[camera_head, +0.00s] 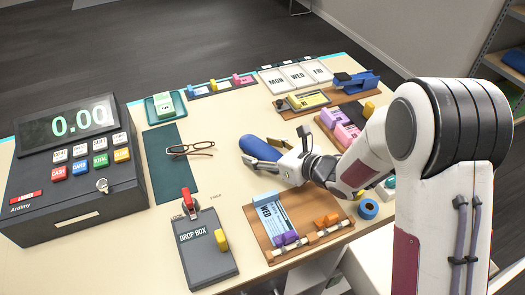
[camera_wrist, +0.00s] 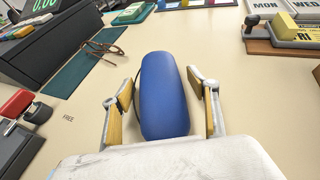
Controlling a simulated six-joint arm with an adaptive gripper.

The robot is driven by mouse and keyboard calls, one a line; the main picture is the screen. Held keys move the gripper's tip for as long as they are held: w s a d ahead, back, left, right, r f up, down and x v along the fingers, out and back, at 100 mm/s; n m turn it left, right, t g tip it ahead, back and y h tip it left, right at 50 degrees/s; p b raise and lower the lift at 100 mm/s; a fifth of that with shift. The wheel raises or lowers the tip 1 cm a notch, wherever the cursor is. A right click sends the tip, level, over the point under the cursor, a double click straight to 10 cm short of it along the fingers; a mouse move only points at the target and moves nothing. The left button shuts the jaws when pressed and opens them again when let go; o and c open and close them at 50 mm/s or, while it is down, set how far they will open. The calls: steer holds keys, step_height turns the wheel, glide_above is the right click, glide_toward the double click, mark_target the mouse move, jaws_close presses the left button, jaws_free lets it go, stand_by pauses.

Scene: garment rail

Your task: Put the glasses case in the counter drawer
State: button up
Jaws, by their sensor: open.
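The blue glasses case (camera_head: 261,147) lies on the counter near its middle, and it fills the centre of the wrist view (camera_wrist: 163,97). My gripper (camera_head: 266,158) is open, with one finger on each side of the case. In the wrist view its fingers (camera_wrist: 166,112) stand apart from the case, with a narrow gap on each side. The cash register (camera_head: 72,165) stands at the left with a key in its front. I cannot make out an open counter drawer; the area below the counter's front edge is partly hidden by my arm.
A grey drop box (camera_head: 206,252) and a wooden board with a WED card (camera_head: 275,219) are in front. Stamps and day cards (camera_head: 296,76) line the back. Bare counter surrounds the case.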

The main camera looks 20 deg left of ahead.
steer(key=v, duration=1.2)
stand_by(0.7)
